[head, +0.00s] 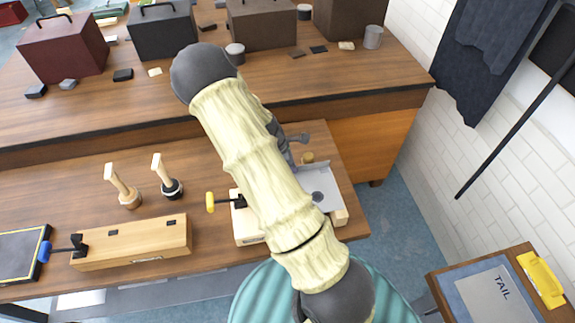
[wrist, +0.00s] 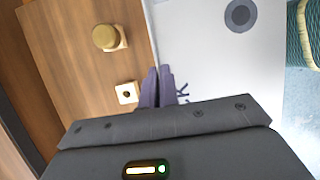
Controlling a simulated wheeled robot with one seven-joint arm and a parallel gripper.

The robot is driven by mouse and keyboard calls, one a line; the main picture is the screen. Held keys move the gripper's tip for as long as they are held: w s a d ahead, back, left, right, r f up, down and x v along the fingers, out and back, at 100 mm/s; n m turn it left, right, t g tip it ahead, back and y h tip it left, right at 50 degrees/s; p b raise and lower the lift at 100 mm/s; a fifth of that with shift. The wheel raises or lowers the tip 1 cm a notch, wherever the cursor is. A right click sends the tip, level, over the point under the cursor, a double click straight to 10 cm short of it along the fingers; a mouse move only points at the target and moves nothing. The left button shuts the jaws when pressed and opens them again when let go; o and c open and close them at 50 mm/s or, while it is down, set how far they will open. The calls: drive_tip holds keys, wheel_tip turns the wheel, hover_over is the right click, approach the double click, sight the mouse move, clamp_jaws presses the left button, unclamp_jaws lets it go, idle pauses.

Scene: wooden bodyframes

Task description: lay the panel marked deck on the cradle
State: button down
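The light grey panel (head: 322,181) with a dark round spot lies level at the wooden cradle (head: 247,229), partly behind my arm in the head view. In the wrist view the panel (wrist: 215,60) fills the right side, and dark marks on it are partly hidden by my gripper, so I cannot read them. My gripper (wrist: 159,70) has its fingers close together at the panel's left edge, one on each side, apparently pinching it. I cannot tell whether the panel rests fully on the cradle.
A yellow-handled clamp (head: 225,202) stands at the cradle's left. A brass-coloured knob (wrist: 105,37) and a small pale block (wrist: 127,92) are near my fingers. Two wooden-handled tools, a long block (head: 135,245) and a blue-handled clamp (head: 60,248) stand left. A TAIL panel (head: 485,285) lies on a side table.

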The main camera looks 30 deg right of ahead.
drive_tip(key=shift+f+b, duration=0.8)
drive_tip(key=shift+f, duration=0.65)
drive_tip(key=shift+s+d+f, duration=0.15)
drive_tip(key=shift+f, duration=0.1)
drive_tip(key=shift+s, duration=0.1)
drive_tip(key=shift+w, duration=0.2)
drive_tip(key=shift+a, duration=0.35)
drive_tip(key=shift+s+d, duration=0.1)
drive_tip(key=shift+s, duration=0.15)
drive_tip(key=shift+s+d+f, duration=0.1)
drive_tip(key=shift+s+d, duration=0.1)
drive_tip(key=shift+d, duration=0.2)
drive_tip(key=shift+a, duration=0.1)
